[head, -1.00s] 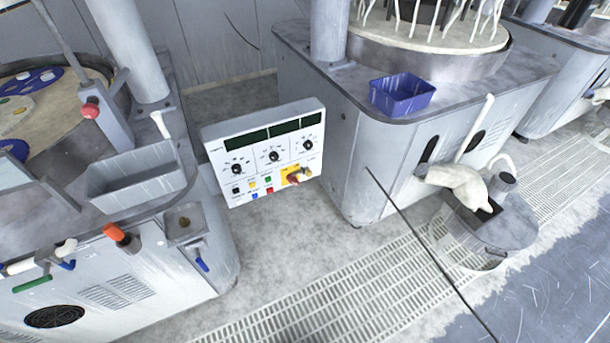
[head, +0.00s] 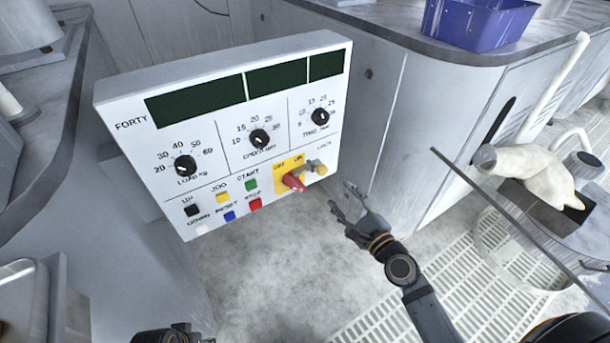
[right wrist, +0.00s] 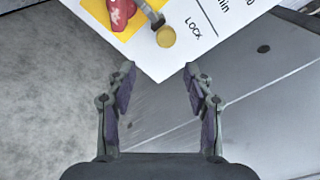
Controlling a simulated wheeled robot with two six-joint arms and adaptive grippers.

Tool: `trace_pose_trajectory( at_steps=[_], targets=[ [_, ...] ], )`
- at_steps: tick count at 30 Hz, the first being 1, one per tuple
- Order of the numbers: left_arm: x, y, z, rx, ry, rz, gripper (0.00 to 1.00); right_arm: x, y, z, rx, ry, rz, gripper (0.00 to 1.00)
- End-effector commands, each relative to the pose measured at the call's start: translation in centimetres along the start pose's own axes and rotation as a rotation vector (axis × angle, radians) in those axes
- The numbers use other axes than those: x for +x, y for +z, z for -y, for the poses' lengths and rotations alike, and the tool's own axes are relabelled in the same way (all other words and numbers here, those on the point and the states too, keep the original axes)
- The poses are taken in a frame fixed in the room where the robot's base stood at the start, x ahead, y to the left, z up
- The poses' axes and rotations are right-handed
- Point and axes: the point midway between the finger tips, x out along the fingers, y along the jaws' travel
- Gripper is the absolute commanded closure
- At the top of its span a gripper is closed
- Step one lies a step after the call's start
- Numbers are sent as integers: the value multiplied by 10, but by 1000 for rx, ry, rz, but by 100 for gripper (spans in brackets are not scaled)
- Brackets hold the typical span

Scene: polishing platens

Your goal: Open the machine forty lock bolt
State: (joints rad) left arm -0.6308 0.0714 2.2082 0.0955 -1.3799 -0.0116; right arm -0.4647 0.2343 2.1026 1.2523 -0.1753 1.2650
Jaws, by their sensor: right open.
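The control box (head: 235,125) marked FORTY carries the lock bolt (head: 317,167) at its lower right, below the LOCK label. The bolt is a small grey stub with a brass-coloured end, and it shows at the top of the right wrist view (right wrist: 165,36). A red switch handle (head: 294,182) on a yellow plate sits just left of it. My right gripper (head: 343,199) is open and empty, below and right of the bolt, apart from it. Its two fingers also show in the right wrist view (right wrist: 159,72). A dark part, likely my left gripper (head: 175,335), is cut off at the bottom edge.
A blue bin (head: 478,22) stands on the machine top at the right. A thin dark rod (head: 500,200) slants across the right side. Floor below the box is clear.

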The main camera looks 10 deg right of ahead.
Motion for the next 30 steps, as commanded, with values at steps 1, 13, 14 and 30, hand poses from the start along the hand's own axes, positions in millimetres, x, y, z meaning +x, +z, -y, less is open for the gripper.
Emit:
trace_pose_trajectory(
  at_steps=[1,13,14,30],
  targets=[
    [3,2,-1,2,2,-1,60,0,2,-2,27,-10,18,48],
    [-12,0,0,3,-3,18,60,32,14,9,56,-23,34,48],
    [-12,0,0,3,-4,20,60,39,13,8,56,-23,33,48],
    [-9,-1,0,4,-3,10,60,104,14,7,51,-17,31,48]
  ],
)
